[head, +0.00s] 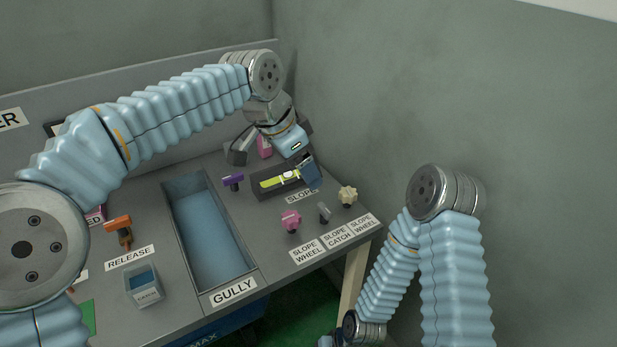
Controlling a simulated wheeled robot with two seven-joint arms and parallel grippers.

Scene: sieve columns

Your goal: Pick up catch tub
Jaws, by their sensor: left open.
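The catch tub (146,291) is a small grey open box with a blue inside and a small label that seems to read CATCH. It stands upright on the grey bench top, below the RELEASE label and left of the gully. My left gripper (272,145) is open at the back right of the bench, above the slope unit, well away from the tub. Its fingers are partly hidden by its own hand, and nothing shows between them. My right arm comes in at the lower right and bends down out of the frame; its gripper does not show.
The long recessed gully (212,240) lies right of the tub. An orange-handled piece (119,229) stands just behind the tub. The dark slope unit (276,182), a purple knob (232,181), a pink wheel (290,220) and a cream wheel (348,195) are farther right. Walls close the back and right.

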